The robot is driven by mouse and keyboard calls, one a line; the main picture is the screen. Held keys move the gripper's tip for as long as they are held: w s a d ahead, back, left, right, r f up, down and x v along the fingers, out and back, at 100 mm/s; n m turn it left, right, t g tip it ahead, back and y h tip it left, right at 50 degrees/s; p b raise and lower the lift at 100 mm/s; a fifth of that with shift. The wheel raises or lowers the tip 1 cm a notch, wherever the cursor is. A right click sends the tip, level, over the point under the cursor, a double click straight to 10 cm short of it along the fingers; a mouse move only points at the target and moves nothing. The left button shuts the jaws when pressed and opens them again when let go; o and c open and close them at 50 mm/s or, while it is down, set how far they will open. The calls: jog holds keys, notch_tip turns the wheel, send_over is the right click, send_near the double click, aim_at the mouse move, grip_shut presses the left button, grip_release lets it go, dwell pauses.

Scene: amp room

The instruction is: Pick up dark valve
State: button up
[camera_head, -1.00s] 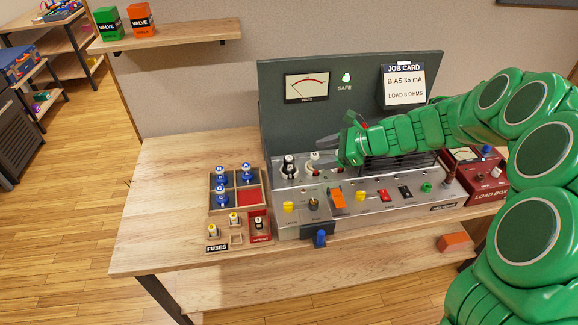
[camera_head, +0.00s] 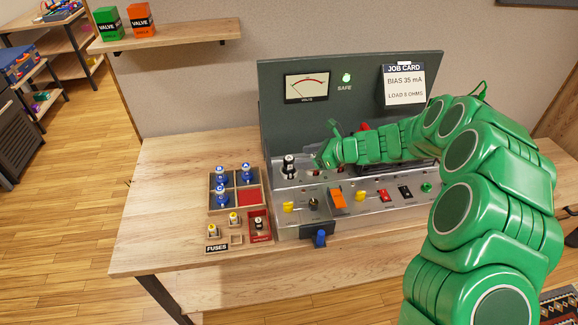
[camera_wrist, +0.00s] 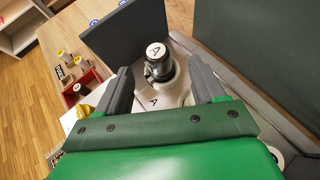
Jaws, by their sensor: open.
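The dark valve (camera_head: 289,166) stands upright in a socket at the left end of the amp's metal deck. In the wrist view the dark valve (camera_wrist: 158,66) has a white cap marked A and stands just beyond and between my fingertips. My gripper (camera_head: 318,158) is just to the right of the valve in the head view. In the wrist view my gripper (camera_wrist: 160,84) is open, with nothing held. The lower part of the valve meets a pale base plate marked A.
A dark panel (camera_head: 300,125) rises behind the deck. A wooden tray (camera_head: 233,208) with blue-bodied valves and a red compartment lies left of the amp, with fuses in front. Yellow and orange controls (camera_head: 338,199) line the amp's front. The table's left side is clear.

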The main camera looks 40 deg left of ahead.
aim_at(291, 159)
jog(key=shift+s+x, duration=0.1)
jog(key=shift+x, duration=1.1)
jog(key=shift+s+x, duration=0.15)
jog(key=shift+x, duration=1)
jog(key=shift+r, duration=0.25)
jog(key=shift+c, duration=0.5)
jog(key=c, duration=1.1)
jog(key=shift+o, duration=0.2)
jog(key=shift+r, duration=0.1)
jog(key=shift+r, duration=0.3)
notch_tip(291, 159, up, 2)
jog(key=shift+r, duration=0.15)
jog(key=s+d+r, duration=0.9)
jog(key=s+r, duration=0.1)
jog(key=shift+d, duration=0.35)
